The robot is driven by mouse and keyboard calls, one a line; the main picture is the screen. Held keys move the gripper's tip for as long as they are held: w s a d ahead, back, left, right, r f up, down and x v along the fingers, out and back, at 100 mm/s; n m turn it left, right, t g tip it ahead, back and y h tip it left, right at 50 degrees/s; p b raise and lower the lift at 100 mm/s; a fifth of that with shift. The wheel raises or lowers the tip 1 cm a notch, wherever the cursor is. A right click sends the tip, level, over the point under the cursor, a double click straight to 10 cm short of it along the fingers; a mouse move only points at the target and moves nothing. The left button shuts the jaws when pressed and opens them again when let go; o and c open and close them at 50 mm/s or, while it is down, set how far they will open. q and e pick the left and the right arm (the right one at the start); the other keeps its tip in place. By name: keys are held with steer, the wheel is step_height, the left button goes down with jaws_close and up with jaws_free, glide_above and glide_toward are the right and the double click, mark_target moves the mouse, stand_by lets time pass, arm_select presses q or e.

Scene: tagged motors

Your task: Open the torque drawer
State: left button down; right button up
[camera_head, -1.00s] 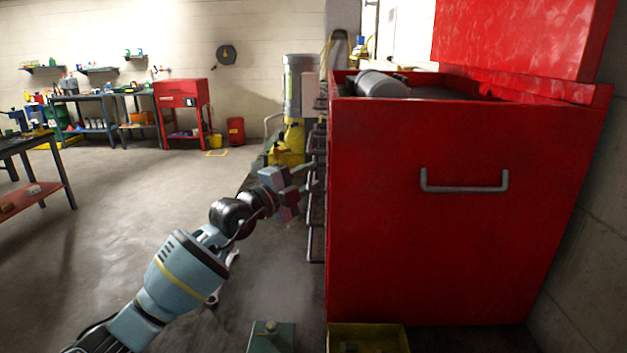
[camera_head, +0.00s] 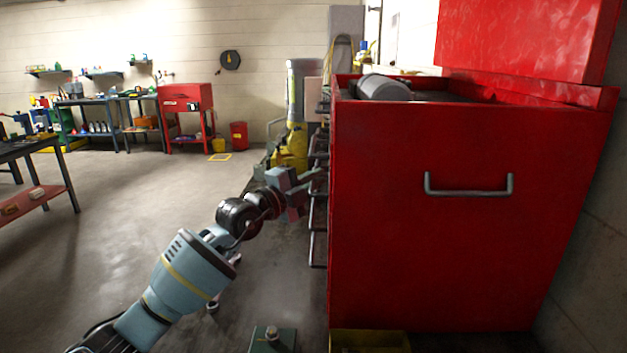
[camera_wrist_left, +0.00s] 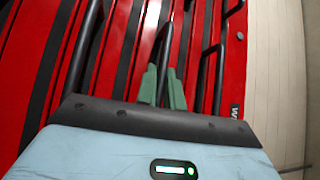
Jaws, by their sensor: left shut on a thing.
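The red tool cabinet (camera_head: 430,255) fills the right of the head view, seen from its side, with its drawer handles (camera_head: 318,215) stacked along its left edge. My left gripper (camera_head: 312,178) reaches those handles. In the left wrist view its green fingers (camera_wrist_left: 163,88) are shut on one dark drawer handle (camera_wrist_left: 166,45), in front of the red drawer fronts (camera_wrist_left: 120,40). I cannot tell from the fronts which drawer is the torque drawer, or whether any drawer stands out. My right gripper is not in view.
A grey motor-like cylinder (camera_head: 384,87) lies on the cabinet top. A yellow bin (camera_head: 370,341) and a green block (camera_head: 272,340) are on the floor in front. Yellow equipment (camera_head: 292,150) stands behind the gripper. The floor to the left is open, with benches farther off.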

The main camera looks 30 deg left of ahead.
arm_select(q)
steer(key=shift+a, duration=0.1)
